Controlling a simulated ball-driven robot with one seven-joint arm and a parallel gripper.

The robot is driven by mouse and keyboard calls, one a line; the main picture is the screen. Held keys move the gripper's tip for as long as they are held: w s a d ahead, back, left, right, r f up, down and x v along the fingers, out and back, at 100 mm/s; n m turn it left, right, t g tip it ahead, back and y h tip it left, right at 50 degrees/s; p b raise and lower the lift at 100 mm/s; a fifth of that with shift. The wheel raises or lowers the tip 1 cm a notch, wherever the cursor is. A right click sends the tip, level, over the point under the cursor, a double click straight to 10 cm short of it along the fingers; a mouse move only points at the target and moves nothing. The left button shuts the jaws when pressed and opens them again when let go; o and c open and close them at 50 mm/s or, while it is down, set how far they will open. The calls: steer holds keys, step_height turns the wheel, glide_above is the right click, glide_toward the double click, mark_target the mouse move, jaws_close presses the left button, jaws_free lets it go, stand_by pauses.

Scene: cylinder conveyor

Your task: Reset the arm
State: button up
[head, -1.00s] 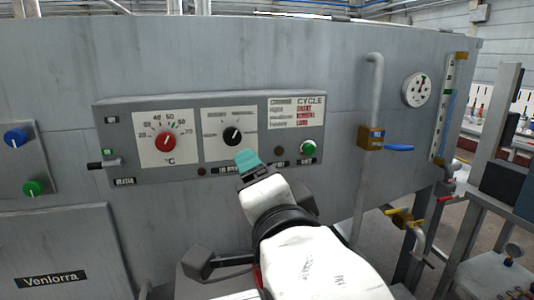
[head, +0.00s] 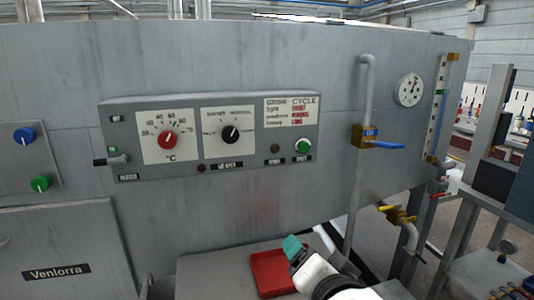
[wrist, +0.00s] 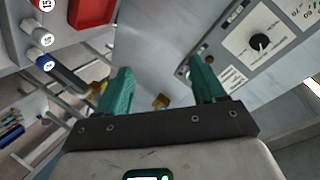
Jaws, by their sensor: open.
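My gripper (head: 293,245) is low in the head view, below the control panel and just above a red tray. In the wrist view its two teal fingers (wrist: 160,90) are spread wide apart with nothing between them. The control panel (head: 190,165) is on the grey machine wall, with a red temperature dial (head: 168,140), a black dial (head: 231,134) and a green button (head: 303,146). The gripper is apart from the panel. Part of my white arm shows at the bottom of the head view.
The red tray (head: 265,275) lies on a grey ledge (head: 205,270). A vertical pipe with a blue-handled valve (head: 385,144) and a yellow-handled valve (head: 398,214) stand to the right. A gauge (head: 409,90) is on the wall. A dark metal frame (head: 485,160) is at far right.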

steer(key=s+d+f+n+g+h, duration=0.1)
steer(key=s+d+f+g, duration=0.1)
steer(key=s+d+f, duration=0.4)
steer(key=s+d+f+n+g+h, duration=0.15)
steer(key=d+f, duration=0.25)
steer(key=f, duration=0.4)
steer(key=s+d+f+n+g+h, duration=0.1)
steer(key=s+d+f+g, duration=0.3)
steer(key=f, duration=0.3)
steer(key=s+d+f+n+g, duration=0.1)
steer(key=s+f, duration=0.4)
steer(key=s, duration=0.5)
steer(key=s+d+f+n+g+p, duration=0.1)
steer(key=s+d+f+g, duration=0.3)
steer(key=s, duration=0.6)
step_height(320, 180, down, 3)
steer(key=shift+d+r+n+y, duration=0.2)
steer(key=shift+d+n+y, duration=0.25)
steer(key=shift+d+n, duration=0.3)
